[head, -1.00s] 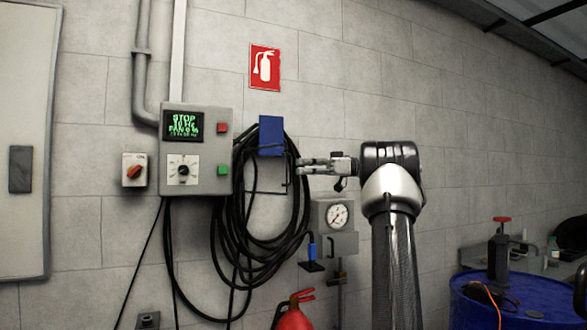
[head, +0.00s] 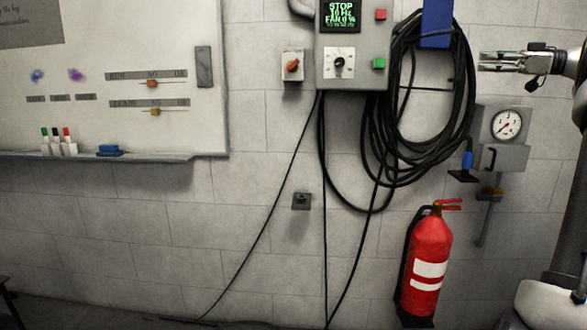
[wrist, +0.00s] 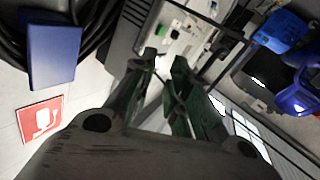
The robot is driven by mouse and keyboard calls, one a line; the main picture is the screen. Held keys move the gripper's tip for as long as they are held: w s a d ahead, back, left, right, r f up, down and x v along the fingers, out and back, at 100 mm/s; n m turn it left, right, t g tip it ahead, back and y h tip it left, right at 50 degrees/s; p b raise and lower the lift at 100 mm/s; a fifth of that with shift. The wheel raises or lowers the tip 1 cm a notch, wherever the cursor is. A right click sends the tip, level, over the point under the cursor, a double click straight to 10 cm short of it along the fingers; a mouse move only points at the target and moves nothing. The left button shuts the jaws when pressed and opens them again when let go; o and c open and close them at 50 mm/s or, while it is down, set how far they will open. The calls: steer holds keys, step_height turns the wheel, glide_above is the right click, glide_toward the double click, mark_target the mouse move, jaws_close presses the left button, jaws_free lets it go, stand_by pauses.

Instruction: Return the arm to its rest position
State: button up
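My gripper (head: 484,61) is at the right of the head view, pointing left, in front of the wall. It is just right of the coiled black cable and above the pressure gauge. In the wrist view its two fingers (wrist: 165,65) stand apart with an empty gap between them. Nothing is held. My arm runs off the right edge of the head view, so most of it is hidden.
A control box (head: 354,62), coiled cable (head: 398,160), blue bracket (head: 437,22) and gauge (head: 506,125) are on the wall. A red extinguisher (head: 428,262) stands below. A whiteboard (head: 120,60) hangs left.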

steer(key=w+d+f+m+t+h, duration=0.2)
steer(key=w+d+m+t+h, duration=0.15)
steer(key=d+h, duration=0.35)
steer(key=w+d+f+m+t+h, duration=0.25)
steer(key=d+m+t+h, duration=0.2)
steer(key=d, duration=0.55)
steer(key=s+d+f+m+g+h, duration=0.3)
steer(key=d+m+h, duration=0.2)
steer(key=h, duration=0.4)
steer(key=s+a+f+m+g+h, duration=0.2)
steer(key=s+a+f+m+g, duration=0.1)
steer(key=s+f+g, duration=0.4)
steer(key=s+a+f+g+y, duration=0.3)
steer(key=s+a+f, duration=0.4)
steer(key=s+a, duration=0.5)
steer(key=s+a+f+g+y, duration=0.25)
steer(key=s+a+f, duration=0.45)
steer(key=s+a, duration=0.5)
steer(key=s+a+n+y, duration=0.1)
steer(key=s+a, duration=0.1)
steer(key=a, duration=0.4)
steer(key=s+a+n, duration=0.1)
steer(key=s+a, duration=0.2)
steer(key=a, duration=0.3)
steer(key=s+a+f+n+y, duration=0.1)
steer(key=s+a, duration=0.2)
steer(key=a, duration=0.3)
steer(key=shift+t+y, duration=0.3)
steer(key=shift+t, duration=0.15)
